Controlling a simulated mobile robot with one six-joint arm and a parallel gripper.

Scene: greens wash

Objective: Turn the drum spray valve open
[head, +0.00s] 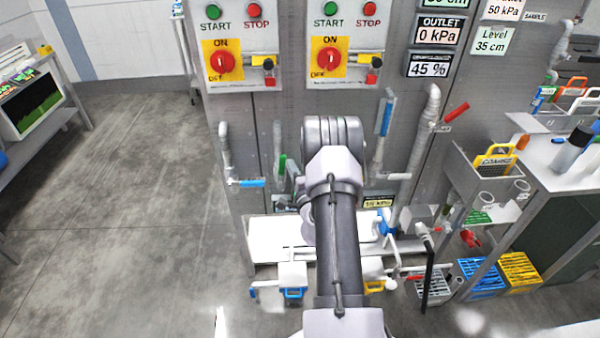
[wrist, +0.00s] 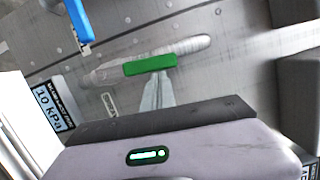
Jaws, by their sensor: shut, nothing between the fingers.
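In the head view my arm hides the gripper.
Other valves have blue handles (head: 386,117) (head: 252,183) and a red handle (head: 457,112). A blue handle is also at the wrist view's upper left (wrist: 78,20). A 10 kPa display (wrist: 52,105) is at left. Open floor (head: 120,200) lies left of the panel.

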